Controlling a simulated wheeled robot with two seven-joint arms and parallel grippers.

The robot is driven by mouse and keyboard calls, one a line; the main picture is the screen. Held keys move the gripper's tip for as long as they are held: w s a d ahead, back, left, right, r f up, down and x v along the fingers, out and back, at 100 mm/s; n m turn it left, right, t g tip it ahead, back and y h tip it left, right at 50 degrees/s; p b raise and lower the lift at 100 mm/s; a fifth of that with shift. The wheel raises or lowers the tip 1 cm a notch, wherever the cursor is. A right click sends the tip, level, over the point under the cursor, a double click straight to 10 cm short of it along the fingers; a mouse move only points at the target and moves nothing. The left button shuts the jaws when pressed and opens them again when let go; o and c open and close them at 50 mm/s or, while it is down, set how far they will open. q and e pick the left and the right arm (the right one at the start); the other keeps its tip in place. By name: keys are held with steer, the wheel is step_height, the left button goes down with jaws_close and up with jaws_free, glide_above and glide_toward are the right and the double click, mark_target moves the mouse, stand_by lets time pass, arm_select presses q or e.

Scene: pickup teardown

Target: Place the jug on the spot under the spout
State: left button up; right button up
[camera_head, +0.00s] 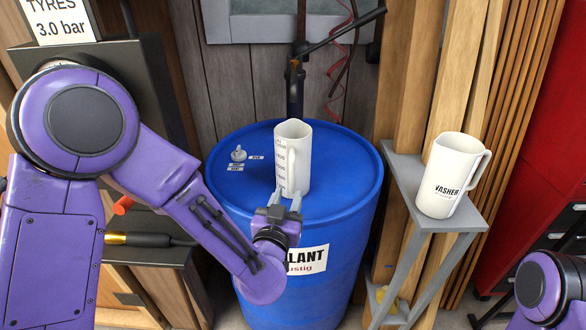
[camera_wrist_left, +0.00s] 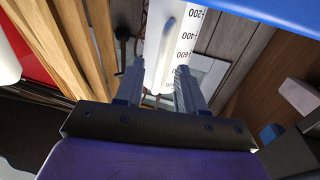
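A white jug (camera_head: 293,155) with a printed scale stands upright on top of the blue drum (camera_head: 340,195); it also shows in the left wrist view (camera_wrist_left: 178,40). Its handle faces toward me. My left gripper (camera_head: 286,200) is at the jug's near side, low by the handle. Its fingers (camera_wrist_left: 158,88) are apart, with the jug and handle beyond and between them; I see no clear grip. A black upright pipe (camera_head: 295,85) with a long arm stands behind the jug; whether it is the spout is unclear. My right gripper is out of view.
A second white jug (camera_head: 449,175), marked WASHER, stands on a grey bracket shelf (camera_head: 408,170) at the right. Timber boards (camera_head: 405,80) stand behind the shelf. The drum's right top is clear.

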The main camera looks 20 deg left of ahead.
mark_target(291, 184)
arm_select(q)
steer(key=w, duration=0.2)
steer(key=w+p, duration=0.1)
steer(key=w, duration=0.1)
steer(key=w+a, duration=0.1)
steer(key=w, duration=0.1)
steer(key=shift+w+f+p, duration=0.1)
steer(key=shift+w+p, duration=0.05)
steer(key=shift+p, duration=0.2)
steer(key=shift+d, duration=0.15)
steer(key=shift+c, duration=0.4)
jaws_close()
